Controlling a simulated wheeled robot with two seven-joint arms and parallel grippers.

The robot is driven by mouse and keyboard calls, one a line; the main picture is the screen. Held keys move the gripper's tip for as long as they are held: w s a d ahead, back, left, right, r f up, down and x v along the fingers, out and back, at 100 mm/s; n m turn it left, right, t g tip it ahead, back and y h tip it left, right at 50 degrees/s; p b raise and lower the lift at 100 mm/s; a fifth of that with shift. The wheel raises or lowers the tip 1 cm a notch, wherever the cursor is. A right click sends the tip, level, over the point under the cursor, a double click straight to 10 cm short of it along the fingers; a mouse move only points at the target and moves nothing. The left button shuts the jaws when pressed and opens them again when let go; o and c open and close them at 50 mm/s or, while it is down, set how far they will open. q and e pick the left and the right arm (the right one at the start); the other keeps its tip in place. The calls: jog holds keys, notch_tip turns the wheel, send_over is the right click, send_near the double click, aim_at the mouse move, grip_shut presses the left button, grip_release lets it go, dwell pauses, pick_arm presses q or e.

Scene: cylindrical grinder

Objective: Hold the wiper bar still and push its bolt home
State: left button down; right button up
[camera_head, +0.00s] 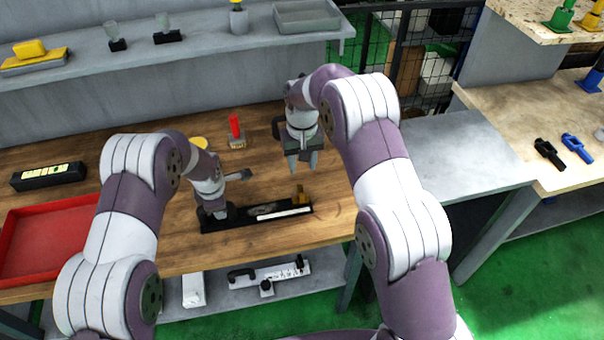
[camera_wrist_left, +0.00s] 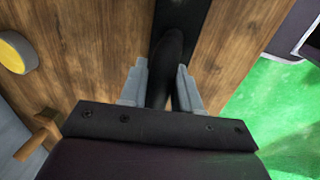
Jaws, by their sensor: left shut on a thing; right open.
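The wiper bar (camera_head: 260,213) is a long black bar with a white strip, lying on the wooden table. A small brass-coloured piece, which looks like its bolt (camera_head: 299,194), stands up at the bar's right end; I cannot tell how deep it sits. My left gripper (camera_head: 217,213) is shut at the bar's left end. In the left wrist view the fingers (camera_wrist_left: 161,88) close on a dark rounded handle (camera_wrist_left: 168,62) rising from the bar. My right gripper (camera_head: 302,166) is open and empty, fingers down, behind and above the brass piece.
On the table (camera_head: 330,205) are a red-handled brush (camera_head: 236,133), a red tray (camera_head: 50,240) and a black box (camera_head: 48,176) at the left. A grey shelf (camera_head: 170,50) runs behind.

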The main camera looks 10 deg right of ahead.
dwell(0.3)
pick_arm(q)
jog(key=c, duration=0.7)
grip_release()
jog(key=r, duration=0.4)
jog(key=s+r, duration=0.1)
jog(key=r, duration=0.3)
jog(key=s+r, duration=0.1)
jog(key=r, duration=0.2)
jog(key=shift+s+r, duration=0.1)
jog(key=shift+r, duration=0.3)
